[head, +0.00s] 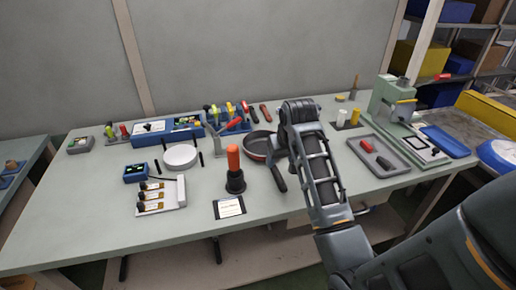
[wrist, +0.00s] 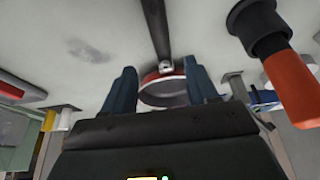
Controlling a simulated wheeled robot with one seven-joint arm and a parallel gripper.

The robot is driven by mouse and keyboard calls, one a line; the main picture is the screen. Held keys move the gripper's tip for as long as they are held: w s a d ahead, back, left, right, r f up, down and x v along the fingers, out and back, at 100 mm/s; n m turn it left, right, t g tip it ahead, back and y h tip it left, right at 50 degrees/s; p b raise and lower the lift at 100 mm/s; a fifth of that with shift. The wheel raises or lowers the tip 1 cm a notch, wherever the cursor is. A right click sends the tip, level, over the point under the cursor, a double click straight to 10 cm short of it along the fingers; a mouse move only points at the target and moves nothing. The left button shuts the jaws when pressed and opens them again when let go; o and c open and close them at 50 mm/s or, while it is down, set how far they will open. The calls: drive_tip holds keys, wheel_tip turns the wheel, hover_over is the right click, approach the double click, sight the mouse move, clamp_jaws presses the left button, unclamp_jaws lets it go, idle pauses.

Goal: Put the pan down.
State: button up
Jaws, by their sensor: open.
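The pan (head: 257,146) is dark inside with a red outer wall and a long dark handle. It appears to sit flat on the pale green table (head: 110,205), partly hidden behind my arm, its handle pointing toward the front. In the wrist view the pan (wrist: 165,98) shows its red rim, and the handle runs up to the top edge. My gripper (wrist: 161,78) is open, with one dark finger on each side of the pan in that picture. Neither finger is seen closed on the pan or handle. In the head view my arm hides the fingertips.
An orange-handled tool in a black base (head: 235,170) stands left of the handle, close by in the wrist view too. A white round plate (head: 181,156) lies farther left. A grey tray (head: 378,157) and a green machine (head: 393,98) stand right. The front left table is clear.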

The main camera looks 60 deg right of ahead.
sight(275, 170)
drive_tip(key=shift+w+p+x, duration=0.1)
drive_tip(key=shift+p+x, duration=0.2)
drive_tip(key=shift+x, duration=1.6)
drive_tip(key=shift+w+p+x, duration=0.15)
drive_tip(key=shift+p+x, duration=0.1)
drive_tip(key=shift+x, duration=1.65)
drive_tip(key=shift+c, duration=0.5)
clamp_jaws()
